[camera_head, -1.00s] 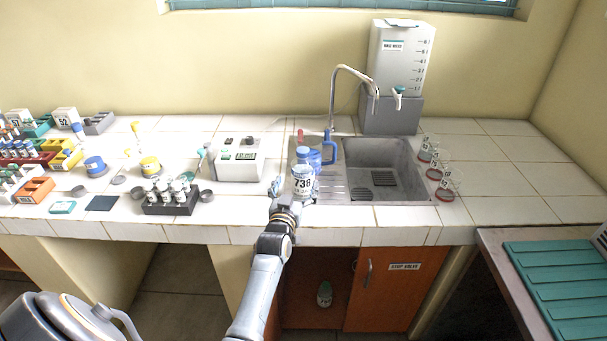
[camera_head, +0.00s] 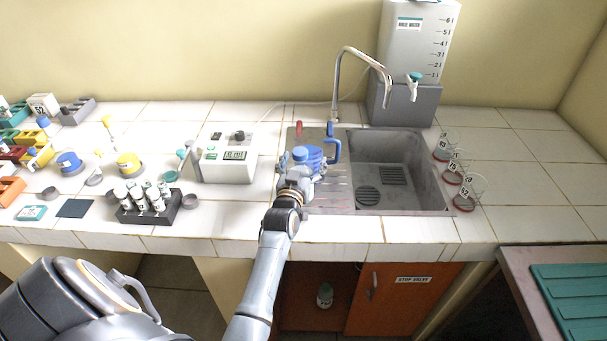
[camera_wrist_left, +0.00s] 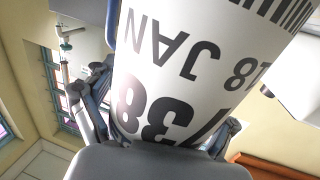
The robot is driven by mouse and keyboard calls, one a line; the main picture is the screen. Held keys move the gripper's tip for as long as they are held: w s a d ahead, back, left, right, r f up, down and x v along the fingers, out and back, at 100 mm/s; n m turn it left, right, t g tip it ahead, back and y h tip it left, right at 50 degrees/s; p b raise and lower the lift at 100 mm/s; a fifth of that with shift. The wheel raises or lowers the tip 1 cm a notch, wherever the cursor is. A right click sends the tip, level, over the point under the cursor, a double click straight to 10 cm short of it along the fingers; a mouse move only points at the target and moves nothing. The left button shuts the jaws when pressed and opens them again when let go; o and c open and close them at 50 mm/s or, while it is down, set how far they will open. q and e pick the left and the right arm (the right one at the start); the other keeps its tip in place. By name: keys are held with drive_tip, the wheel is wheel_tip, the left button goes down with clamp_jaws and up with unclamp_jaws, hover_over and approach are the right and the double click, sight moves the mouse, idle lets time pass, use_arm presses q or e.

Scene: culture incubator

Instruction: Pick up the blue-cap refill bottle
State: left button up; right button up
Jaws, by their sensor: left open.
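The blue-cap refill bottle (camera_head: 300,154) stands at the left edge of the sink's draining area; in the head view mostly its blue cap shows. In the left wrist view its white label (camera_wrist_left: 185,60), with large black "38" and "18 JAN", fills the middle, very close. My left gripper (camera_head: 297,182) is in front of the bottle and hides its lower part. The fingers (camera_wrist_left: 160,115) are open, one on each side of the bottle. Whether they touch it I cannot tell. My right gripper is not in view.
The steel sink (camera_head: 385,175) and tap (camera_head: 345,85) are to the right. A white device (camera_head: 228,165) and a dark vial rack (camera_head: 165,213) are to the left.

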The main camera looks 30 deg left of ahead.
use_arm(q)
drive_tip(key=shift+s+d+r, duration=0.2)
drive_tip(key=shift+s+r, duration=0.15)
drive_tip(key=shift+s, duration=0.2)
drive_tip(key=shift+c, duration=0.4)
drive_tip(key=shift+s+d+r, duration=0.15)
drive_tip(key=shift+s+r, duration=0.1)
drive_tip(key=c, duration=0.4)
drive_tip(key=shift+w+f, duration=0.15)
drive_tip(key=shift+f, duration=0.15)
drive_tip(key=c, duration=1.1)
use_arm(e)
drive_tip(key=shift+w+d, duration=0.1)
use_arm(q)
drive_tip(key=shift+f, duration=0.1)
drive_tip(key=shift+c, duration=0.2)
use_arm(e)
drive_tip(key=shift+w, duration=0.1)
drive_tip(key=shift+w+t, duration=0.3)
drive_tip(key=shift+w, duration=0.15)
